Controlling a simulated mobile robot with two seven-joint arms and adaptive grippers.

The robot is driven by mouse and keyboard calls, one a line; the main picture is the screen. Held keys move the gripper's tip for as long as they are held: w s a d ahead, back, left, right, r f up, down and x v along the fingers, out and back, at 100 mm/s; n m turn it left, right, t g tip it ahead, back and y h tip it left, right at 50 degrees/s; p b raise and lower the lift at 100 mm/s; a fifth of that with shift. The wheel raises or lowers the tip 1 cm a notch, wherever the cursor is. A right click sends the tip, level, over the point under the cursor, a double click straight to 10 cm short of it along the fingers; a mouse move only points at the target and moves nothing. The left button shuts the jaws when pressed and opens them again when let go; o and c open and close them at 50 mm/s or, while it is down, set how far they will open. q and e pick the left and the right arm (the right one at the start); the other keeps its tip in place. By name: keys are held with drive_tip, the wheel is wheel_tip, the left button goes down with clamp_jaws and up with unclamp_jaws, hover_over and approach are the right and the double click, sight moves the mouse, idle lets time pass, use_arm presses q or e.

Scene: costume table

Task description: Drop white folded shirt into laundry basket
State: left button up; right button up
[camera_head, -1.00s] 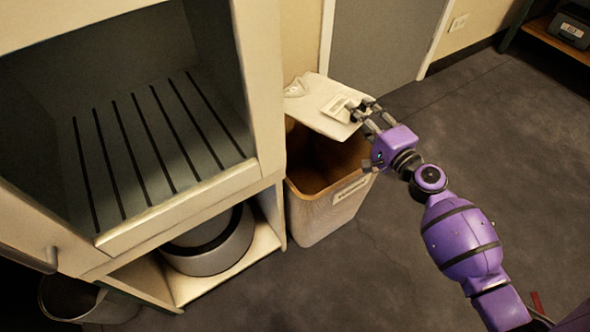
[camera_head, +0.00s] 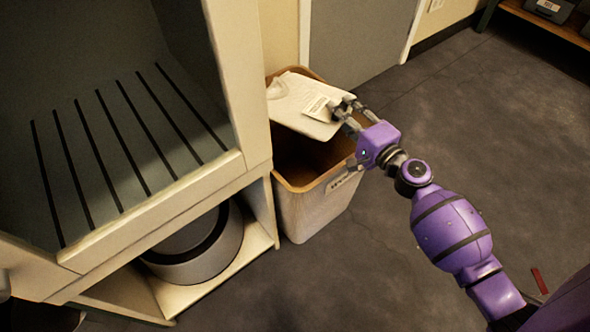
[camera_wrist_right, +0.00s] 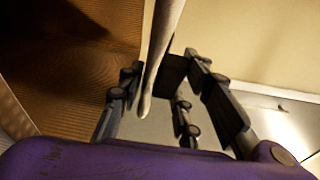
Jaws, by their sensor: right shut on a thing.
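The white folded shirt (camera_head: 296,101) is a flat pale slab with a collar at its far left end and a light label on top. My right gripper (camera_head: 346,108) is shut on the shirt's near right edge and holds it over the laundry basket (camera_head: 309,213). The basket is a tall beige bin with a tan rim and a dark inside, and the shirt hides part of its opening. In the right wrist view the shirt (camera_wrist_right: 160,50) shows edge-on between the fingers (camera_wrist_right: 165,100), with the brown basket interior (camera_wrist_right: 60,90) at left. My left gripper is out of view.
A cream cabinet (camera_head: 250,90) with a slatted shelf stands close left of the basket. A round grey container (camera_head: 200,250) sits in its lower opening. A grey door (camera_head: 355,40) is behind. The dark floor (camera_head: 500,130) at right is mostly clear.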

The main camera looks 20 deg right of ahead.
drive_tip(key=shift+r, duration=0.1)
drive_tip(key=o, duration=1.3)
drive_tip(key=shift+s, duration=0.2)
drive_tip(key=v, duration=1.1)
drive_tip(key=shift+s, duration=0.3)
drive_tip(key=shift+d, duration=0.15)
